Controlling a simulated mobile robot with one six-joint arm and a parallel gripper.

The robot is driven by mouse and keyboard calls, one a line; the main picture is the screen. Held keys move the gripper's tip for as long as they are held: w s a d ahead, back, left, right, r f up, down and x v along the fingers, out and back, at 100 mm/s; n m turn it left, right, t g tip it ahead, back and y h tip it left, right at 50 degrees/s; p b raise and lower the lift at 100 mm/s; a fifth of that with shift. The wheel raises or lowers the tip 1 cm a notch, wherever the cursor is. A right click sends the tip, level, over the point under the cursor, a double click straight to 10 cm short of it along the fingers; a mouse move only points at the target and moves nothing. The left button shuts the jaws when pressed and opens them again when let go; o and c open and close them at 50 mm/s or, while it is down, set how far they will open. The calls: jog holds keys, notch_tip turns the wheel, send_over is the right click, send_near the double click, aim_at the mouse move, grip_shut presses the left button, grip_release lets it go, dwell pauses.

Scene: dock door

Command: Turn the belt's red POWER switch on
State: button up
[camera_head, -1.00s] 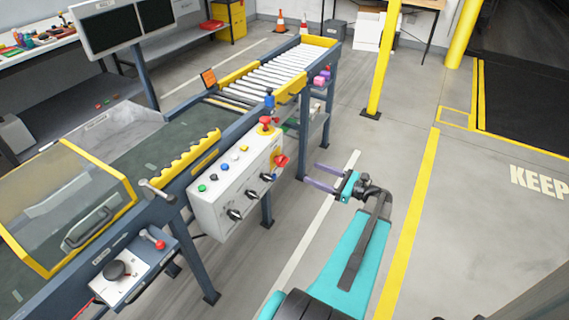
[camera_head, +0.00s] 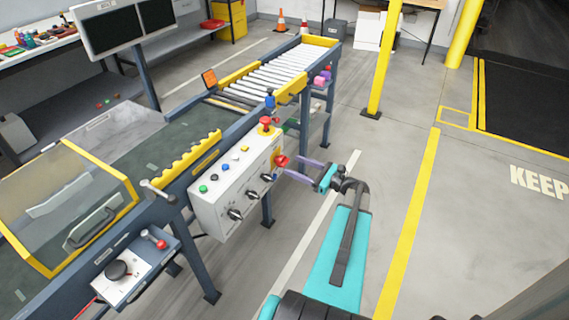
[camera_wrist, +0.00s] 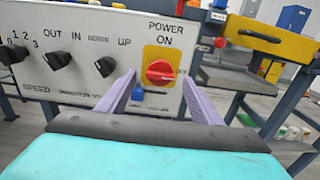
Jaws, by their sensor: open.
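The red POWER switch (camera_wrist: 160,72) is a round red knob on a yellow plate, at the right end of the grey control box (camera_head: 214,208). In the head view the red knob (camera_head: 281,161) stands out from the box's front face. Its ridge looks tilted in the wrist view, pointing toward neither label squarely. My gripper (camera_head: 295,168) is open, with its two purple fingers pointing at the switch. In the wrist view the fingers (camera_wrist: 150,88) stand to either side of and below the knob. I cannot tell whether they touch it.
Black knobs (camera_wrist: 57,56) line the box left of the switch. A red mushroom button (camera_head: 267,122) sits on top of the box. A small blue part (camera_wrist: 138,94) sits below the switch. The roller conveyor (camera_head: 285,72) extends behind; the floor at right is clear.

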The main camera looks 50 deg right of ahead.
aim_at(287, 163)
jog(key=shift+x, duration=2.7)
